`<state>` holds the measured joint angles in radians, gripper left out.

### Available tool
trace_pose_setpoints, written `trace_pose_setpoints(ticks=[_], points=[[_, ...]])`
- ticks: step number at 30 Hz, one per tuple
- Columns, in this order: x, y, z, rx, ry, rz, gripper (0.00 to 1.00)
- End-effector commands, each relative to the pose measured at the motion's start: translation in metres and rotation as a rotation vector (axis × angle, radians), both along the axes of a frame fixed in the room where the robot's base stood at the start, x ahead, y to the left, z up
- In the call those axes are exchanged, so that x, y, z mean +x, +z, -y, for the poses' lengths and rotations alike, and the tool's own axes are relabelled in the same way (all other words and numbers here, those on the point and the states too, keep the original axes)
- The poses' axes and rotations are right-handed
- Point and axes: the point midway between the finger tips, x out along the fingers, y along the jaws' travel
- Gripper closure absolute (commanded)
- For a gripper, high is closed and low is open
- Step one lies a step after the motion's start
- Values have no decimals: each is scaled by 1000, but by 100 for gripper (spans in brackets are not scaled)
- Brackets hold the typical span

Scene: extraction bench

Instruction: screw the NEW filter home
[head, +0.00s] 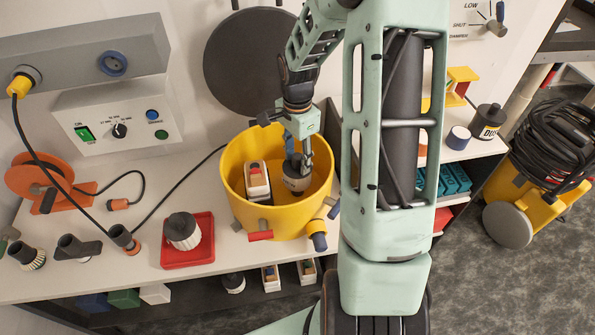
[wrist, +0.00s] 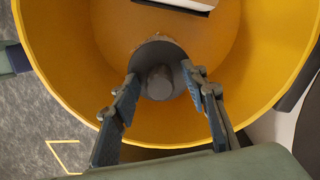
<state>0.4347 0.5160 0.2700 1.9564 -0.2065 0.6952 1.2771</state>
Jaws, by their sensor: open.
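A filter with a dark round cap (head: 297,180) stands inside the yellow drum (head: 262,217). In the wrist view its cap (wrist: 150,55) carries a grey central knob (wrist: 159,83). My gripper (head: 299,158) reaches down into the drum from above. Its jaws (wrist: 159,78) are open, one finger on each side of the knob; I cannot tell whether they touch it. The filter's lower part and its seat are hidden. Another filter (head: 183,231), white pleated with a dark cap, stands upright in a red tray (head: 188,259) left of the drum. No visible mark tells which is new.
A pale box (head: 257,184) also sits inside the drum, left of the filter. The drum wall (wrist: 65,90) surrounds my fingers closely. A black cable hose end (head: 122,238) and an orange reel (head: 35,178) lie on the bench at left. A black can (head: 488,120) stands at right.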

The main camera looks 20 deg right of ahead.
Motion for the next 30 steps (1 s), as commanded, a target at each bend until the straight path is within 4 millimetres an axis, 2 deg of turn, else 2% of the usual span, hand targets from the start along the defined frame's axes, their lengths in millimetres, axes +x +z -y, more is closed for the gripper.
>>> trace_pose_setpoints(ticks=[12,16,22,23,30], points=[[0,1,0,1,487,-1,59],[0,0,0,0,560,-1,59],[0,0,0,0,569,0,59],[0,0,0,0,568,0,60],[0,0,0,0,566,0,87]])
